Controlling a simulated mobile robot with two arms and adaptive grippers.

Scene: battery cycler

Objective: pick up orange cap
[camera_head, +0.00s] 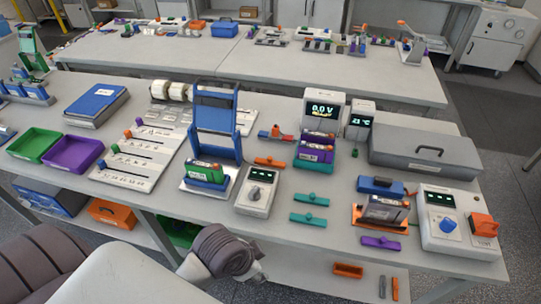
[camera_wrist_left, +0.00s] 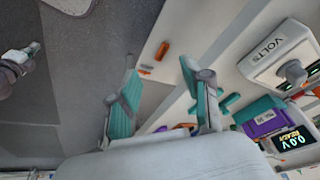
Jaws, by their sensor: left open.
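The orange cap (camera_head: 270,162) is a small bar with a raised middle. It lies flat on the table in the head view, behind the grey meter with a knob (camera_head: 255,190) and left of the purple battery holder (camera_head: 314,155). In the left wrist view an orange piece at the right edge beside the VOLTS meter (camera_wrist_left: 285,65) may be this cap. My left gripper (camera_wrist_left: 160,70) is open and empty, its two teal-padded fingers apart over the table's front edge. In the head view its fingers are hidden behind my arm.
Two teal caps (camera_head: 309,196) (camera_head: 308,218) and a purple cap (camera_head: 380,242) lie nearby. A blue upright frame (camera_head: 215,118) stands left of the orange cap. An orange battery cradle (camera_head: 375,222) and a white device (camera_head: 452,222) stand at right.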

